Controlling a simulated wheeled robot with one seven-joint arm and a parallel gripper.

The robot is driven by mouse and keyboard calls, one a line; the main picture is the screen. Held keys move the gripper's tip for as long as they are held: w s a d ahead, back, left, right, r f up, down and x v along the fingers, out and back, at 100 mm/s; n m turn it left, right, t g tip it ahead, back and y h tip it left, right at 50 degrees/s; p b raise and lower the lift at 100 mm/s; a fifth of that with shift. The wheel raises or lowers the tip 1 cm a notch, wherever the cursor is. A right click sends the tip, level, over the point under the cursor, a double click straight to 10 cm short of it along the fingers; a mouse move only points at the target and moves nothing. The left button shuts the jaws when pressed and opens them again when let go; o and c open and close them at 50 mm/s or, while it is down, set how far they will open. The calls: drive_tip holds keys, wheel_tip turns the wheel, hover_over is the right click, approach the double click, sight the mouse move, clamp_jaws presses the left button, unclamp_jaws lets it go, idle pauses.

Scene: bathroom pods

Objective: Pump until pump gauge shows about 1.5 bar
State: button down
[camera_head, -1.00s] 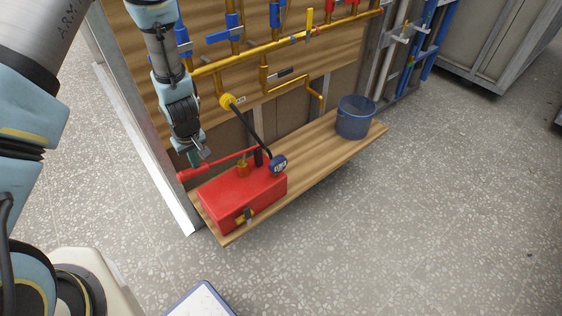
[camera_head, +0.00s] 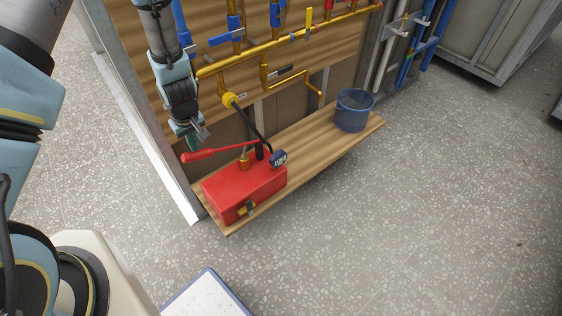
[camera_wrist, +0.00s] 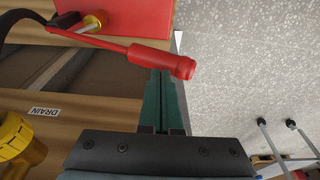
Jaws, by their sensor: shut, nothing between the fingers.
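The red test pump (camera_head: 243,190) sits on the wooden shelf. Its red lever (camera_head: 222,152) extends left, slightly lowered toward its grip end. The dark pump gauge (camera_head: 279,159) stands at the box's back right; its reading is too small to make out. My gripper (camera_head: 193,143) is shut and empty, just above the lever near its grip end.
A blue bucket (camera_head: 353,111) stands on the right of the shelf (camera_head: 310,150). Yellow pipes (camera_head: 290,42) with valves run along the panel above, and a black hose (camera_head: 250,122) drops to the pump.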

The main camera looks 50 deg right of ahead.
wheel_tip(320, 180, down, 8)
drive_tip(key=b, duration=0.4)
drive_tip(key=shift+r, duration=0.15)
wheel_tip(320, 180, up, 9)
drive_tip(key=p, duration=0.6)
drive_tip(key=shift+p, duration=0.35)
drive_tip(key=shift+f, duration=0.25)
